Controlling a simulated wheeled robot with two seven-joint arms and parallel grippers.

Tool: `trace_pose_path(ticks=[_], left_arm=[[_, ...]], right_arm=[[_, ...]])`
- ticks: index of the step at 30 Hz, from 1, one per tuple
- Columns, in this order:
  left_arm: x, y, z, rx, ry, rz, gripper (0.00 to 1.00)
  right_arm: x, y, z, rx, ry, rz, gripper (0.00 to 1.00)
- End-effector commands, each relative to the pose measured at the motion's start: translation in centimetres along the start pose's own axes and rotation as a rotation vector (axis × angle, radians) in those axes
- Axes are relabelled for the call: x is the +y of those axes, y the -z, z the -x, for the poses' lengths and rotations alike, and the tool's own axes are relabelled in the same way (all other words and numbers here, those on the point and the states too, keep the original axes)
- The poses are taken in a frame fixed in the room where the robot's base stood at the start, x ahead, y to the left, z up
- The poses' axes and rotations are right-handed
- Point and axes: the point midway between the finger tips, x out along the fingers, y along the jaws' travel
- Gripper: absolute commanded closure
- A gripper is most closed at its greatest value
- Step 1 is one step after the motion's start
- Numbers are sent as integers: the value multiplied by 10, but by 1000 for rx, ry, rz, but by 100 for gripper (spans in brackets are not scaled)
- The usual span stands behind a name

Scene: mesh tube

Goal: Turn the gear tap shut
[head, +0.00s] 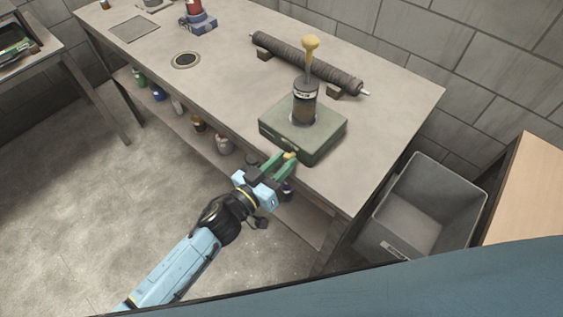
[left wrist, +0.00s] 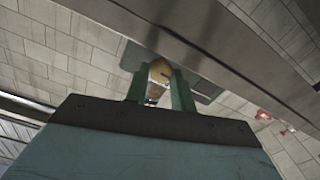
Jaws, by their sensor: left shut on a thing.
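The gear tap (head: 290,155) shows as a small yellow piece at the front side of a green-grey box (head: 306,132) on the bench. My left gripper (head: 284,163) reaches up to it from the front, with green fingers on either side of the tap. In the left wrist view the yellow tap (left wrist: 158,76) sits between the two green fingers (left wrist: 160,88), which are shut on it. The fingers hide part of it, and I cannot tell its turn angle. A clear cylinder (head: 305,103) with a yellow-handled plunger stands upright on the box. My right gripper is not in view.
The bench (head: 225,85) edge is close to my left gripper. A dark mesh roll (head: 305,62) lies on supports behind the box. A grey bin (head: 425,210) stands at right. Several bottles stand on a lower shelf (head: 185,123). The floor at left is clear.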

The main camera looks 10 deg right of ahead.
Motion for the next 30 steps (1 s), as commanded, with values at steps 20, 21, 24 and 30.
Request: trace_pose_path(ticks=[20,21,24,30], left_arm=[[1,0,0,-1,1,-306,98],[1,0,0,-1,1,-336,98],[1,0,0,-1,1,-408,98],[1,-1,0,-1,1,-525,98]], right_arm=[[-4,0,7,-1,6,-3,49],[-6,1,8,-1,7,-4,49],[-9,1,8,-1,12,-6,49],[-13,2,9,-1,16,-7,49]])
